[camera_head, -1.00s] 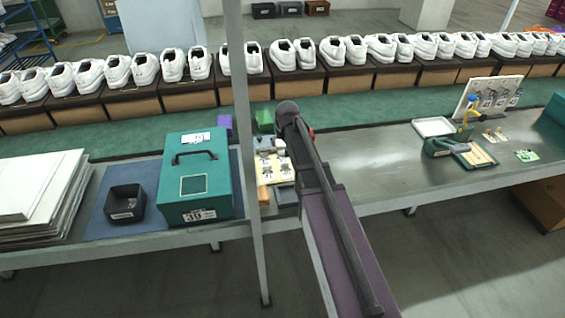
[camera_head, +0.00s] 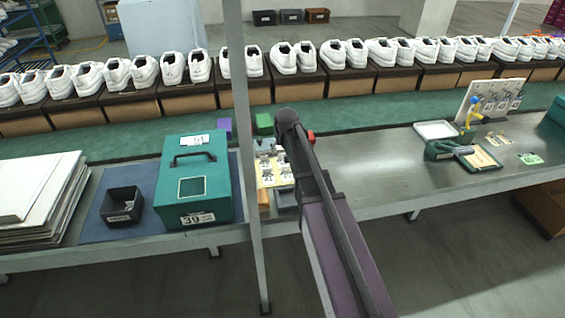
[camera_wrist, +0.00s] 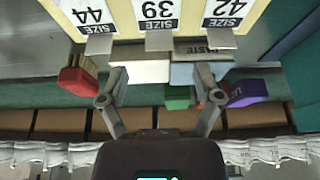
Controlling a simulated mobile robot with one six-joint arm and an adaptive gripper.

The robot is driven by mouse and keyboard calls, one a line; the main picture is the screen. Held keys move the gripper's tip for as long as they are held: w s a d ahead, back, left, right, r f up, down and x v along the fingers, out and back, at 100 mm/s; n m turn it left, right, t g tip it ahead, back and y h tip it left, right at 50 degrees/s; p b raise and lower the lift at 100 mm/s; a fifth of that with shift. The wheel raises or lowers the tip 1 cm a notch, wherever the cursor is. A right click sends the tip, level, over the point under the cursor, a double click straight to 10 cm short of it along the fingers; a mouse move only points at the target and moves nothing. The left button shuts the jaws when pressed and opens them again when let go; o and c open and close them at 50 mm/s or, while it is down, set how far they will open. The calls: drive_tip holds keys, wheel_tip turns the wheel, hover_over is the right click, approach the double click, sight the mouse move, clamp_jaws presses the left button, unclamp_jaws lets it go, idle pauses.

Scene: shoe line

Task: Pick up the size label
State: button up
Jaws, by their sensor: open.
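In the wrist view, size labels hang in a row on a cream board (camera_wrist: 122,32), seen upside down: size 44 (camera_wrist: 88,14), size 39 (camera_wrist: 158,12) and size 42 (camera_wrist: 225,12). Each has a metal tab at its edge. My gripper (camera_wrist: 160,98) is open and empty, its fingers spread to either side of the size 39 label's line and apart from the labels. In the head view, the board with labels (camera_head: 267,172) is on the bench, partly covered by my arm.
A green box (camera_head: 225,205) marked 39 and a black bin (camera_head: 122,204) stand left of the labels. A grey post (camera_head: 243,130) rises in front. White sneakers (camera_head: 345,52) line the back. Bare metal bench (camera_head: 375,165) lies to the right.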

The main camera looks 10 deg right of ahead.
sight(281, 157)
drive_tip(key=shift+b+x, duration=2)
drive_tip(key=shift+x, duration=0.35)
drive_tip(key=shift+s, duration=0.1)
drive_tip(key=c, duration=0.8)
